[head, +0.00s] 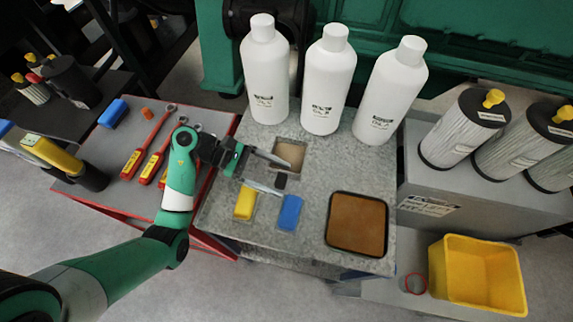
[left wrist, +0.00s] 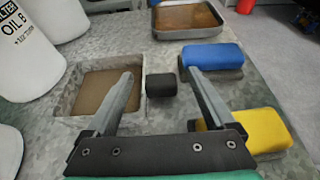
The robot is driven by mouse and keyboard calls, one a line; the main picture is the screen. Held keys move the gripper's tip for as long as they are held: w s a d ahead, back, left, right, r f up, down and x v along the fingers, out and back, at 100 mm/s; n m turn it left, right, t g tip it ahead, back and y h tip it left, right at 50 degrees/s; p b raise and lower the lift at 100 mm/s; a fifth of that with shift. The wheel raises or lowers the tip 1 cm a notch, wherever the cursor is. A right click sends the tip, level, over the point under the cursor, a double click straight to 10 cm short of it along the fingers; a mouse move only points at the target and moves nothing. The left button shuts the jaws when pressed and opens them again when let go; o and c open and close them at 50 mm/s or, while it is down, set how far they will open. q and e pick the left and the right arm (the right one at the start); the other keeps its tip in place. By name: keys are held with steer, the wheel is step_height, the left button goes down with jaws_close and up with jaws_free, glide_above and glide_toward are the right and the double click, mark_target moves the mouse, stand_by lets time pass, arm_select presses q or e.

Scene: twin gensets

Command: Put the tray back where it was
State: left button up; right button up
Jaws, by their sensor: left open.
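A dark-rimmed tray with a brown, liquid-like inside (head: 357,223) lies at the right front of the grey speckled table; it also shows at the back of the left wrist view (left wrist: 188,17). A smaller grey-walled square tray with a brown inside (head: 290,152) sits below the bottles, at left in the left wrist view (left wrist: 105,92). My left gripper (head: 284,179) is open above the table, its fingers spread either side of a small black block (left wrist: 162,84). One finger overlaps the small tray in view; contact cannot be told. My right gripper is not in view.
Three white bottles (head: 326,80) stand along the table's back. A yellow block (head: 244,203) and a blue block (head: 290,212) lie below the gripper. A red-edged table with wrenches (head: 158,145) is at left, a yellow bin (head: 477,275) at lower right.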

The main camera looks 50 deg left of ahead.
arm_select(q)
jaws_close()
stand_by(0.4)
steer(key=shift+r, duration=0.1)
steer(key=shift+r+p, duration=0.3)
steer(key=shift+r, duration=0.1)
step_height(320, 180, up, 3)
steer(key=shift+f+p, duration=0.15)
steer(key=shift+p, duration=0.65)
steer(key=s+d+r+p, duration=0.6)
steer(key=s+r+p, duration=0.3)
steer(key=s, duration=0.3)
steer(key=shift+s+r, duration=0.2)
steer(key=shift+s, duration=0.15)
